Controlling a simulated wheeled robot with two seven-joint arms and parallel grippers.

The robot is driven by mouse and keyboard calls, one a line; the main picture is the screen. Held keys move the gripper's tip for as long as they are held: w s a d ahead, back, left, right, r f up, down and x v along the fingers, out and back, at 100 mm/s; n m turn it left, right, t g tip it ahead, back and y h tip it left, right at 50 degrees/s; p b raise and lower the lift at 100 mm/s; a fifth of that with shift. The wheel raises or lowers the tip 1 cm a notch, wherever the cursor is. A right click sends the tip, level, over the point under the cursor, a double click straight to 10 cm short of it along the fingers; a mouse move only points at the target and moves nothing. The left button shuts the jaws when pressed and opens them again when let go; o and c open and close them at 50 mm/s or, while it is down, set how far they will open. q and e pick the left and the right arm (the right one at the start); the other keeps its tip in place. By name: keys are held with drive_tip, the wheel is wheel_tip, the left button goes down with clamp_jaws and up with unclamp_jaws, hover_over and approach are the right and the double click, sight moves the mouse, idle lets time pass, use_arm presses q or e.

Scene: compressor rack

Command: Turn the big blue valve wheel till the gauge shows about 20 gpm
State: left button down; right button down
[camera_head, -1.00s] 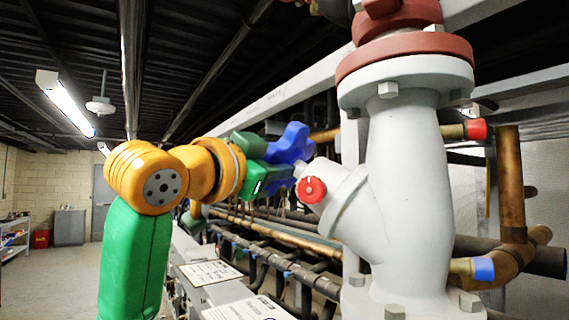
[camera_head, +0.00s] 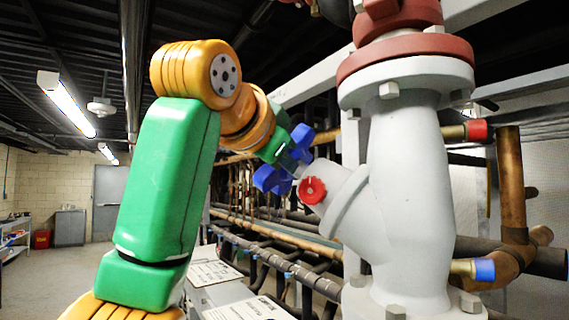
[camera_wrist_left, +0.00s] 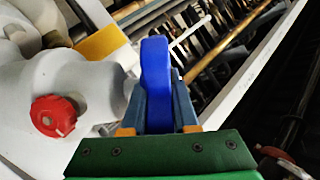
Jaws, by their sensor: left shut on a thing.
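The big blue valve wheel (camera_head: 268,180) sits on the slanted branch of the large white valve body (camera_head: 411,170), left of its middle. Its lobes show on both sides of my gripper. My left gripper (camera_head: 291,156) comes in from the upper left and is shut on the wheel. In the left wrist view, one blue lobe of the wheel (camera_wrist_left: 155,60) stands between the two fingers (camera_wrist_left: 158,105). My right gripper is not in view. I see no readable gauge in either view.
A small red knob (camera_head: 312,190) sits on the white branch close to the wheel. Red-capped (camera_head: 477,130) and blue-capped (camera_head: 484,269) stubs stick out at the right. Pipes and racks run behind the wheel. Open floor (camera_head: 60,280) lies at the left.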

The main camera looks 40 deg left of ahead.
use_arm(q)
drive_tip(key=shift+r, duration=0.15)
drive_tip(key=c, duration=0.7)
unclamp_jaws()
drive_tip(key=v, duration=0.7)
drive_tip(key=shift+s+d+b, duration=0.1)
drive_tip(key=shift+b, duration=0.3)
